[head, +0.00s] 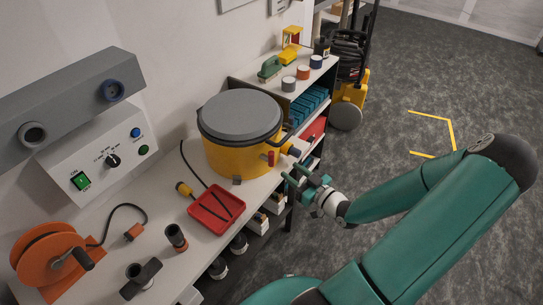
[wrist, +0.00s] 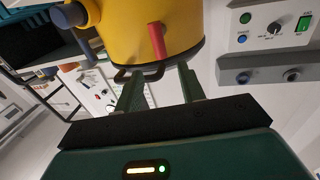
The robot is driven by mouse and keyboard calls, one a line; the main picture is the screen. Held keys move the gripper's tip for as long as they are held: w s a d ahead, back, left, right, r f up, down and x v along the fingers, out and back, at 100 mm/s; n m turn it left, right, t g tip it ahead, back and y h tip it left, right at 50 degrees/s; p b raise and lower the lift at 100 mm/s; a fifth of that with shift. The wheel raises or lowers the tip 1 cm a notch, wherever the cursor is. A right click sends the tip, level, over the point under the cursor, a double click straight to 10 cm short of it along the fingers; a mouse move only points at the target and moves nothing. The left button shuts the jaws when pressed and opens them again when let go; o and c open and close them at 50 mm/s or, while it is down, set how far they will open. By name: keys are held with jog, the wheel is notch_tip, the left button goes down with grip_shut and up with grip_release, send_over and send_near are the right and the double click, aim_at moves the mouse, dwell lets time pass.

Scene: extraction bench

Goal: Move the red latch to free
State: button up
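The red latch (head: 270,158) is a small upright red bar on the side of the yellow drum (head: 226,156), which has a grey lid. In the wrist view the latch (wrist: 157,41) runs down the drum's wall (wrist: 125,27), just beyond the fingertips. My gripper (head: 294,178) is at the drum's right side, past the bench edge. In the wrist view my gripper (wrist: 159,78) has its two green fingers apart with nothing held between them. The gripper appears apart from the latch.
A blue-ended port (head: 295,151) sticks out right of the latch. A red tray (head: 216,209), an orange reel (head: 52,262) and a control panel (head: 100,155) are to the left. Shelves with bottles lie under the bench. Open floor is at the right.

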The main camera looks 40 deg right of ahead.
aim_at(271, 156)
jog(key=w, duration=0.3)
jog(key=w+a, duration=0.1)
jog(key=w, duration=0.6)
jog(key=shift+w+a, duration=0.2)
jog(key=shift+a, duration=0.05)
grip_shut()
